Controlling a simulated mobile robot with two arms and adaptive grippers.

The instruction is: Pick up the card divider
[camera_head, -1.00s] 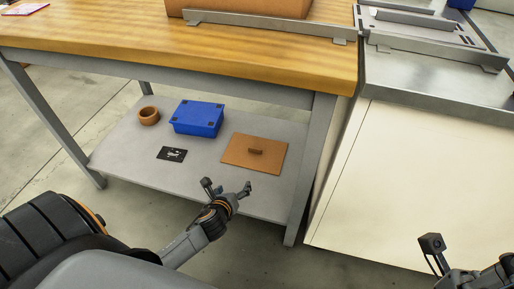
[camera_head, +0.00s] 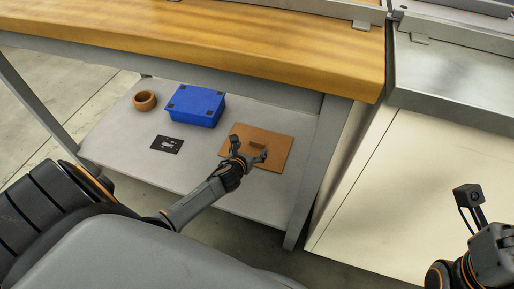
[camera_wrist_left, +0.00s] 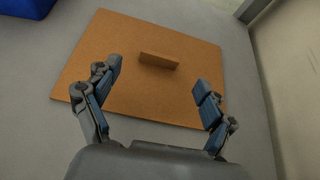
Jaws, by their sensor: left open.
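The card divider (camera_head: 275,145) is a flat brown board with a small raised tab (camera_head: 258,150). It lies on the grey lower shelf under the wooden bench. In the left wrist view the board (camera_wrist_left: 180,95) fills the middle, and its tab (camera_wrist_left: 158,60) stands up ahead of the fingers. My left gripper (camera_head: 250,161) is over the board's near left part, close to the tab. In the left wrist view the left gripper (camera_wrist_left: 160,95) is open and empty, with the tab beyond and between its fingertips. My right arm shows at the lower right; its fingers are out of view.
A blue box (camera_head: 196,106), a brown ring-shaped pot (camera_head: 145,100) and a black card with white marks (camera_head: 166,144) stand on the shelf (camera_head: 125,150). The bench top (camera_head: 200,35) overhangs the shelf. A bench leg (camera_head: 312,180) stands right of the board.

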